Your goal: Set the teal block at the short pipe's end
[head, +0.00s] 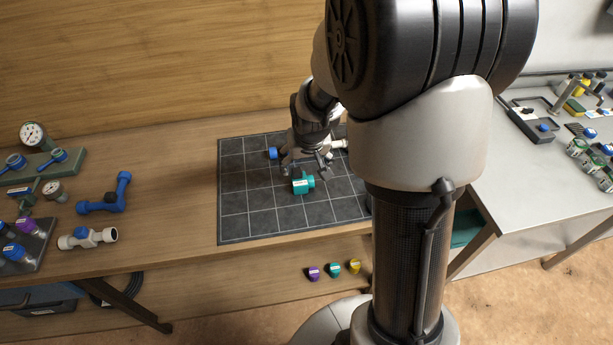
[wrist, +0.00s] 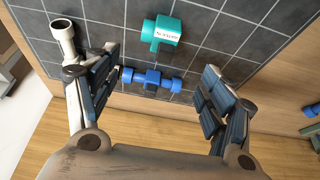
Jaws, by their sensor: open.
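The teal block (head: 302,184), a stubby T-shaped fitting with a white label, lies on the dark gridded mat (head: 240,205). It also shows at the top of the wrist view (wrist: 162,34). My gripper (head: 306,168) is open and empty, just behind the teal block in the head view. In the wrist view its fingers (wrist: 160,68) are spread wide, with a blue fitting (wrist: 152,78) showing between them. A white pipe piece (wrist: 66,38) stands out beside the left finger, partly hidden by it. I cannot tell whether this is the short pipe.
On the left of the bench lie a blue elbow pipe (head: 112,195), a white fitting with a blue knob (head: 88,237) and several gauges and valves. A side table (head: 540,190) holds several parts. The mat's left is clear.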

